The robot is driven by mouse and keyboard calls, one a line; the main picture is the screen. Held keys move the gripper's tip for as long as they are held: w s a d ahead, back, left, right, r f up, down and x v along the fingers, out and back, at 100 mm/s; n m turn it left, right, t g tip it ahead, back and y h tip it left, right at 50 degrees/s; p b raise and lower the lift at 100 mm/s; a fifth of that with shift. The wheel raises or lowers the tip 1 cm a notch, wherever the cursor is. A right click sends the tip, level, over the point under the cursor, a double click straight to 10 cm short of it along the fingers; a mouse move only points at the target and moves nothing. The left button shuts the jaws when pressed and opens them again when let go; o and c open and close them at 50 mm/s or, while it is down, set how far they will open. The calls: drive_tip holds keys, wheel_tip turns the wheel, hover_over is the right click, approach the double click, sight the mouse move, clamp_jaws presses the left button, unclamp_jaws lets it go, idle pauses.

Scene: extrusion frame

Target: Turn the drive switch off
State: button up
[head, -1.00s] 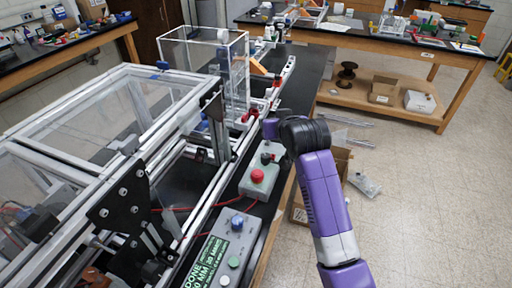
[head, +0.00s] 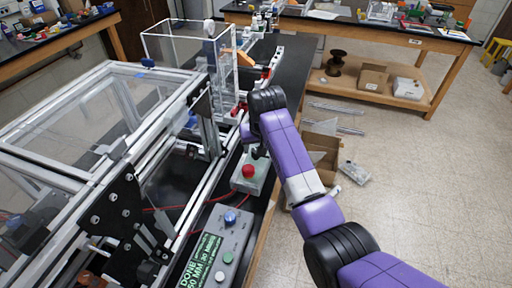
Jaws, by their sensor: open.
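A grey switch box (head: 256,184) with a red mushroom button (head: 249,171) sits on the black bench beside the extrusion frame. The upper end of this box is behind my gripper (head: 258,153), so any switch there is hidden. My gripper is open and points down just over that end; its fingertips are small and dark, and I cannot tell whether they touch anything. Nearer, a grey control panel (head: 238,226) has a blue knob (head: 230,218), a green button (head: 227,257), a white button and a lit display (head: 202,262) reading DONE. No drive label is readable.
The aluminium extrusion frame (head: 165,135) with clear panels fills the left. A clear tank (head: 186,50) stands at the back of the bench. Open cardboard boxes (head: 322,150) lie on the floor right of the bench; the floor further right is free.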

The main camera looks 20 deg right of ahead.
drive_tip(key=shift+x, duration=1.3)
clamp_jaws()
